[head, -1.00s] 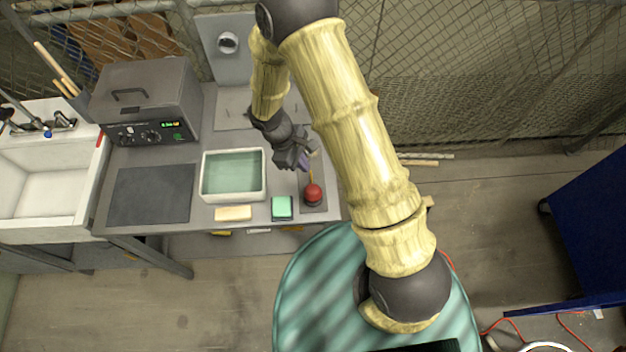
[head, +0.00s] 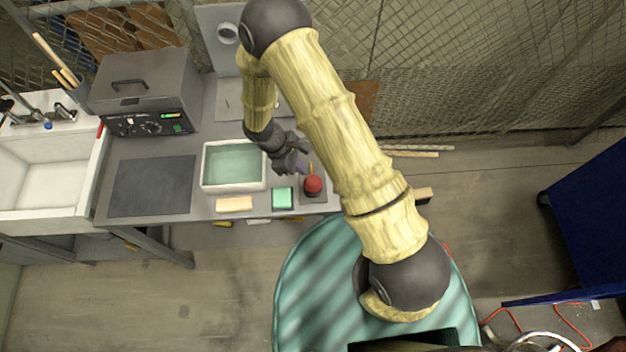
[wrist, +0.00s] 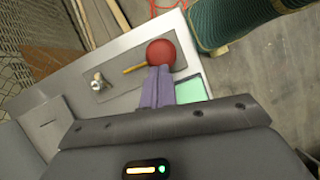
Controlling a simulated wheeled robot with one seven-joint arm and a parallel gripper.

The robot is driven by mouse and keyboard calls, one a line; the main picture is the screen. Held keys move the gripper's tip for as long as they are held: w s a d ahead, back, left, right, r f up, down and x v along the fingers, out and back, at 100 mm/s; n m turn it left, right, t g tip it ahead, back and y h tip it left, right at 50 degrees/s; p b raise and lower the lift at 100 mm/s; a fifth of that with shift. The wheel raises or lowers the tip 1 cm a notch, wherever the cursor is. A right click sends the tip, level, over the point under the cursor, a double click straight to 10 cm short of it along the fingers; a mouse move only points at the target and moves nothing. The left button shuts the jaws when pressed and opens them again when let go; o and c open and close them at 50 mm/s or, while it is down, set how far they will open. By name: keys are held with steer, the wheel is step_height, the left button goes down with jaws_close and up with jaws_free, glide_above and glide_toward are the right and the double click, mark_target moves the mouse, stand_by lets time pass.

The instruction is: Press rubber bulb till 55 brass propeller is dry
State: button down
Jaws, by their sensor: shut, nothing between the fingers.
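The red rubber bulb (head: 314,184) sits on a dark base at the right end of the bench. In the wrist view the bulb (wrist: 162,52) has a thin yellow nozzle (wrist: 134,68) pointing left. My gripper (head: 302,170) is shut and empty, just behind the bulb in the head view. In the wrist view its purple fingers (wrist: 158,80) end at the bulb's lower edge; I cannot tell whether they touch it. A small shiny metal piece (wrist: 98,83) stands left of the nozzle; it may be the brass propeller, but its shape and wetness are unclear.
A green block (head: 282,198) lies left of the bulb, with a cream block (head: 234,204) beyond it. A white water tray (head: 205,168) stands behind them. A grey heater box (head: 145,88) and a sink (head: 50,168) are further left. A dark mat (head: 150,186) is bare.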

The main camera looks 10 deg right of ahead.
mark_target(307, 179)
steer(key=shift+b+x, duration=1)
steer(key=shift+x, duration=1.1)
step_height(307, 179, down, 2)
steer(key=shift+f+b, duration=0.1)
steer(key=shift+b, duration=0.85)
steer(key=shift+a, duration=0.1)
steer(key=shift+w+a+r+p, duration=0.15)
steer(key=shift+a+r+p, duration=0.15)
steer(key=shift+a+r, duration=0.05)
steer(key=shift+w+a+r, duration=0.1)
steer(key=shift+a+r, duration=0.05)
steer(key=shift+a, duration=0.35)
steer(key=shift+w+a+r, duration=0.1)
steer(key=shift+a+r, duration=0.1)
steer(key=shift+a, duration=0.3)
